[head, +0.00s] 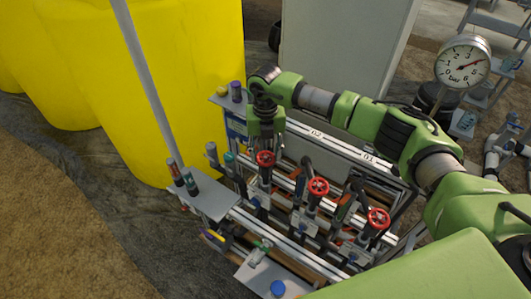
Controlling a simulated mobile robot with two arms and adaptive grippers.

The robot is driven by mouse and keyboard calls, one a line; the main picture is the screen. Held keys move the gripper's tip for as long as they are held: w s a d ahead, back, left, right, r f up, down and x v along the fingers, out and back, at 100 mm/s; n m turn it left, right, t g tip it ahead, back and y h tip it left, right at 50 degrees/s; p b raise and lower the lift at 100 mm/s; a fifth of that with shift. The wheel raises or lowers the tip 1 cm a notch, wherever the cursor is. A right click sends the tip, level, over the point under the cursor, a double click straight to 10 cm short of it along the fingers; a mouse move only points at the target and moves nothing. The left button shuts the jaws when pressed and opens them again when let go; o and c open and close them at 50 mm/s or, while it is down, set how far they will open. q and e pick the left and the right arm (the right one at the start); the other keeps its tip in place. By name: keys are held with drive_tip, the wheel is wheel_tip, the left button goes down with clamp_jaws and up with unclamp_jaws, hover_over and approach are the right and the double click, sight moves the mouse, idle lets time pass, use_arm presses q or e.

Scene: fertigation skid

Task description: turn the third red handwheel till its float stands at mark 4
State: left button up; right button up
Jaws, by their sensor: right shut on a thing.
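Three red handwheels stand in a slanting row on the skid. The leftmost red handwheel (265,159) is directly below my right gripper (265,149), which points down and is shut on it. The middle red handwheel (318,186) and the right red handwheel (378,218) are free. The plates behind read 02 and 01 from left to right, so the leftmost wheel appears to be the third. The float and its marks cannot be made out; my arm covers part of the area behind the wheel. My left gripper is out of view.
Large yellow tanks (150,75) stand at the left, a grey cabinet (340,65) behind. A pressure gauge (462,62) stands at the upper right. A small shelf with bottles (207,198) juts out left of the wheels. Bare ground lies at the lower left.

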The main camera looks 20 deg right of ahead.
drive_tip(key=shift+f+n+b, duration=0.2)
drive_tip(key=shift+n+b, duration=0.5)
drive_tip(key=shift+b, duration=0.2)
drive_tip(key=n+b, duration=0.5)
drive_tip(key=shift+w, duration=0.1)
drive_tip(key=n+b, duration=0.4)
drive_tip(key=n, duration=0.1)
drive_tip(key=shift+n, duration=0.3)
drive_tip(key=n+b, duration=0.2)
drive_tip(key=n, duration=0.1)
drive_tip(key=shift+r+n+b, duration=0.1)
drive_tip(key=shift+n+b, duration=0.2)
drive_tip(key=n+b, duration=0.1)
drive_tip(key=n, duration=0.1)
drive_tip(key=shift+n, duration=0.4)
drive_tip(key=n+b, duration=0.1)
drive_tip(key=n, duration=0.2)
drive_tip(key=shift+r+n+b, duration=0.1)
drive_tip(key=shift+n+b, duration=0.4)
drive_tip(key=shift+n, duration=1)
drive_tip(key=o, duration=1.1)
